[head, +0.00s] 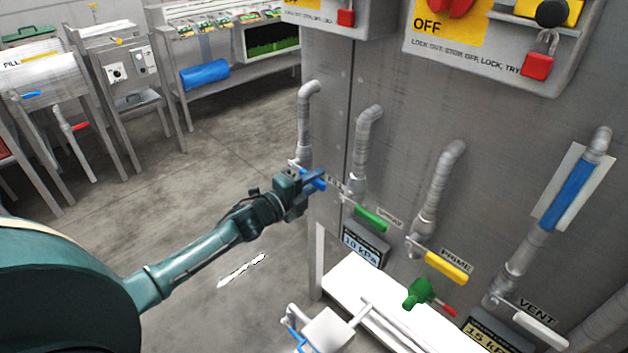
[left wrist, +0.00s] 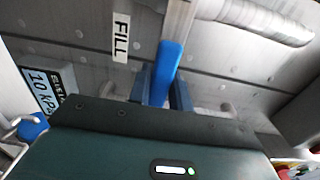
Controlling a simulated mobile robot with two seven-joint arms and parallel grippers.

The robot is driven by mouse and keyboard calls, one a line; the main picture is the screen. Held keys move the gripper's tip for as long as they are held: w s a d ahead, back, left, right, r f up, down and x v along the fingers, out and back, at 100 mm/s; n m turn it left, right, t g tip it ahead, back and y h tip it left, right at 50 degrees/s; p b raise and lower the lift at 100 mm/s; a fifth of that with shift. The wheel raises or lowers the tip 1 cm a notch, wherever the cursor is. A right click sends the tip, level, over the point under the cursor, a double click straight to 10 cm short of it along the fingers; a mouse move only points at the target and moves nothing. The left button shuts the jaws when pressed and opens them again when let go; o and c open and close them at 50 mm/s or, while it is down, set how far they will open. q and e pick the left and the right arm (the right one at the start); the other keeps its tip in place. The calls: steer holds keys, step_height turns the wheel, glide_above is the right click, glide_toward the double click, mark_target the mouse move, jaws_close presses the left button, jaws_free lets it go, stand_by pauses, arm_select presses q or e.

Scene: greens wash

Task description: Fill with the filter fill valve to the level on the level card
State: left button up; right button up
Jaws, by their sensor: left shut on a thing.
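My left gripper (head: 312,182) is at the steel panel on the upper left valve, shut on its blue handle (head: 318,185). In the left wrist view the blue handle (left wrist: 165,70) stands between the two fingers (left wrist: 160,88), beside a FILL label (left wrist: 121,38). The valve body is partly hidden by the gripper. A blue column (head: 573,195) against a white backing plate stands on the pipe at the right. I cannot make out a level mark on it. My right gripper is not in view.
Close by are a green handle (head: 372,218), a yellow PRIME handle (head: 446,266) and a white VENT handle (head: 541,329). Displays read 10 kPa (head: 362,247) and 15 kPa (head: 485,335). A white ledge (head: 345,285) runs below. Open floor (head: 200,200) lies left.

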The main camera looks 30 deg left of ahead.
arm_select(q)
jaws_close()
steer(key=shift+r, duration=0.15)
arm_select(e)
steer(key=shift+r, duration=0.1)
